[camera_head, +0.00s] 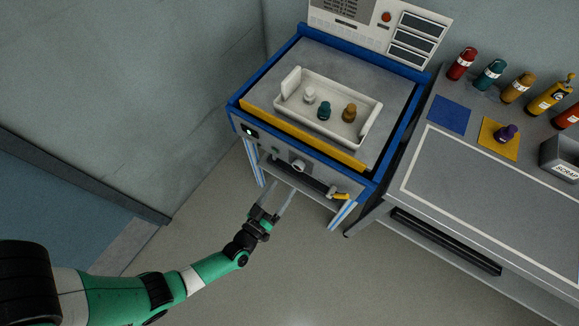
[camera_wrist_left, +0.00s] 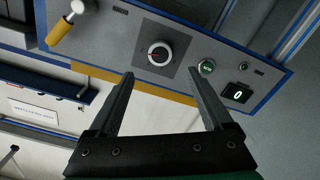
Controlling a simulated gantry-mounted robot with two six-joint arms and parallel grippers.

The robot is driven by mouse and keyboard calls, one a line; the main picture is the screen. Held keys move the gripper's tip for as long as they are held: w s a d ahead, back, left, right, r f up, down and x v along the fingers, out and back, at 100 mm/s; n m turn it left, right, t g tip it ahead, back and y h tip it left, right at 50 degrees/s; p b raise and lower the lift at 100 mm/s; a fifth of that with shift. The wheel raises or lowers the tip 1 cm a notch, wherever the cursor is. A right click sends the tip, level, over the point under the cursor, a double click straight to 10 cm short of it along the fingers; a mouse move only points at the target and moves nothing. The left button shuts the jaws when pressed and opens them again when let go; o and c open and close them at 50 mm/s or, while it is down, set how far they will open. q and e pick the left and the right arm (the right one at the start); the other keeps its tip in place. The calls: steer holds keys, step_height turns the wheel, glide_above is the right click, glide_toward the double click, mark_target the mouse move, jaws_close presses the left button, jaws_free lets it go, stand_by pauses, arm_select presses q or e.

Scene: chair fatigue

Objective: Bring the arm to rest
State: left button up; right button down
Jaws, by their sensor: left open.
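My left arm is green and black and comes in from the lower left. Its gripper (camera_head: 278,200) is open and empty, in front of the blue-framed test machine (camera_head: 240,104) and below its front panel. In the left wrist view the two fingers of the gripper (camera_wrist_left: 160,95) stand wide apart with nothing between them. Beyond them are a round dial (camera_wrist_left: 159,53), a green button (camera_wrist_left: 207,66) and a small display (camera_wrist_left: 238,93) reading 0. I cannot tell whether the fingers touch anything. My right gripper is not in view.
A white tray (camera_head: 292,112) with white, teal and brown pieces sits on the machine. A yellow-handled lever (camera_head: 341,196) sticks out at its front right. The grey bench (camera_head: 480,190) at right holds several bottles and a scrap bin (camera_head: 565,158). The floor around my arm is clear.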

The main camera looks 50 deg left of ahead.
arm_select(q)
steer(key=v, duration=0.3)
steer(key=shift+s, duration=0.15)
steer(key=shift+r+p, duration=0.1)
steer(key=shift+p, duration=0.2)
